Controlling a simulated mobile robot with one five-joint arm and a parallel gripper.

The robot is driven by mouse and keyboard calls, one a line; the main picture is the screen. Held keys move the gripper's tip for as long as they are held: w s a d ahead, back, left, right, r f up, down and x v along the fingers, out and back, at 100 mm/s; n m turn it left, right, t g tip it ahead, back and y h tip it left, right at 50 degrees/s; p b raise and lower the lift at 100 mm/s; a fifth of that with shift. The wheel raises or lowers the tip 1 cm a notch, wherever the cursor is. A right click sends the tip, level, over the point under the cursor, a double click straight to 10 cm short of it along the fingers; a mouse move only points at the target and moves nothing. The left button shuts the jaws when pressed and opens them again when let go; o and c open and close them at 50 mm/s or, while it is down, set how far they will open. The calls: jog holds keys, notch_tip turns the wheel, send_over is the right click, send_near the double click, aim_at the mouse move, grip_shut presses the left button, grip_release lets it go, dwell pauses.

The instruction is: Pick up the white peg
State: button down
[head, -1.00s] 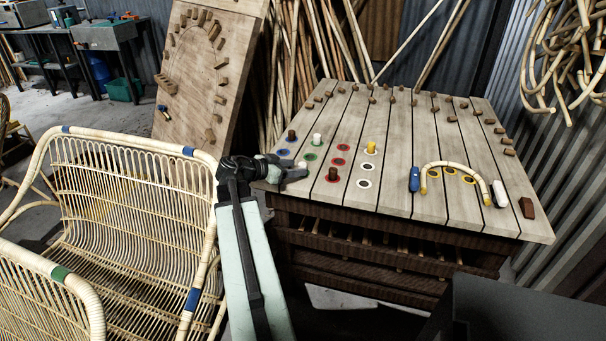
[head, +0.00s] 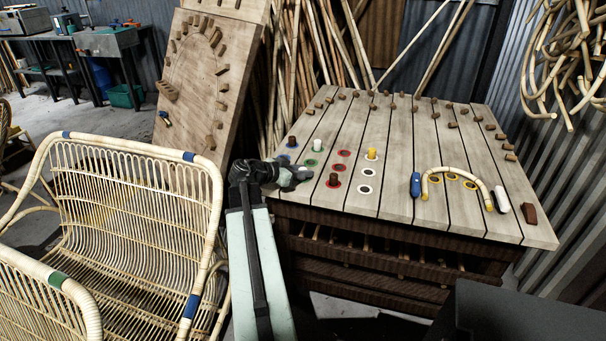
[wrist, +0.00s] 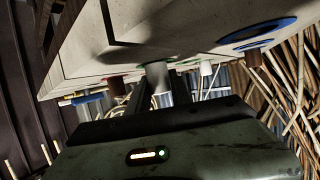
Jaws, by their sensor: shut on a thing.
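My gripper (head: 299,175) is at the near left of the slatted table and is shut on a white peg (wrist: 159,84). In the wrist view this peg stands between the two fingers, by a green ring; I cannot tell whether its end is still in the hole. In the head view the fingers mostly hide it. A second white peg (head: 318,145) stands upright in a green ring farther back, apart from the gripper; it also shows in the wrist view (wrist: 207,68).
On the table (head: 398,205) stand a brown peg (head: 333,180) close right of my gripper, another brown peg (head: 292,142) behind it, and a yellow peg (head: 372,153). A bent rattan piece (head: 457,170) lies at the right. A rattan bench (head: 130,190) stands left of my arm.

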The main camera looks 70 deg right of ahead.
notch_tip(320, 180, up, 10)
jog(key=p, duration=0.9)
jog(key=shift+p, duration=0.3)
jog(key=shift+f, duration=0.1)
